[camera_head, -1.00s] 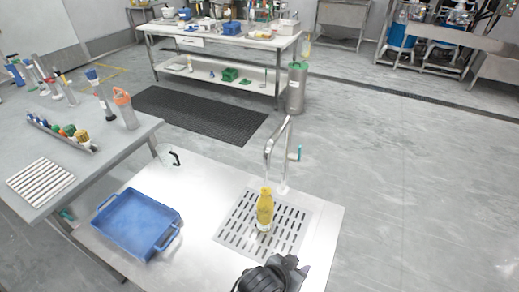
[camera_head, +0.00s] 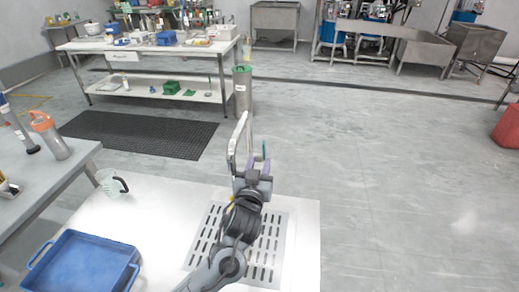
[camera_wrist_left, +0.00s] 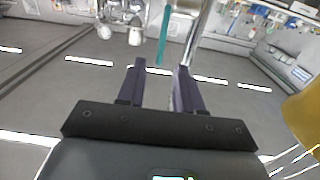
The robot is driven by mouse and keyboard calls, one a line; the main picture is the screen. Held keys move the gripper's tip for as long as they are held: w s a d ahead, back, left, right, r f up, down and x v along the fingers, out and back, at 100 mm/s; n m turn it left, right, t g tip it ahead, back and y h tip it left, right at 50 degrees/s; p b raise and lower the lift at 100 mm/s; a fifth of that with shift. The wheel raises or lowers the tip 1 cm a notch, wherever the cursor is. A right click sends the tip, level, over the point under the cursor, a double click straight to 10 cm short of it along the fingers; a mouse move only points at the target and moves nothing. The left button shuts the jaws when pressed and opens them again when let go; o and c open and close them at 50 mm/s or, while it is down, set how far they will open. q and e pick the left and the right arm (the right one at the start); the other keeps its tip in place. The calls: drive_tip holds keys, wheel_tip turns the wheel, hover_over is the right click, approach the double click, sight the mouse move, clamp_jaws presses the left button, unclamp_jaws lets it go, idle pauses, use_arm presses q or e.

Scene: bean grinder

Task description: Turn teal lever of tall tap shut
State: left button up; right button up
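The tall tap (camera_head: 240,140) is a chrome arch standing at the back of the drain grate. Its thin teal lever (camera_head: 264,152) stands upright on the tap's right side. My left gripper (camera_head: 257,165) is at the lever's height, close to the tap, with its purple fingers apart. In the left wrist view the teal lever (camera_wrist_left: 163,38) shows just beyond and between the open fingertips (camera_wrist_left: 158,72), and the chrome tap pipe (camera_wrist_left: 196,35) is beside it. I cannot tell whether a finger touches the lever. My right gripper is not in view.
A yellow bottle (camera_wrist_left: 304,112) is close to the gripper's right in the left wrist view; my arm mostly hides it in the head view. The slotted drain grate (camera_head: 277,250) lies below. A blue tray (camera_head: 131,255) and a clear jug (camera_head: 110,184) are on the left.

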sight(263, 149)
use_arm(q)
drive_tip(key=b+x, duration=0.2)
drive_tip(key=x, duration=0.6)
drive_tip(key=shift+w, duration=0.1)
drive_tip(key=shift+c, duration=0.4)
clamp_jaws()
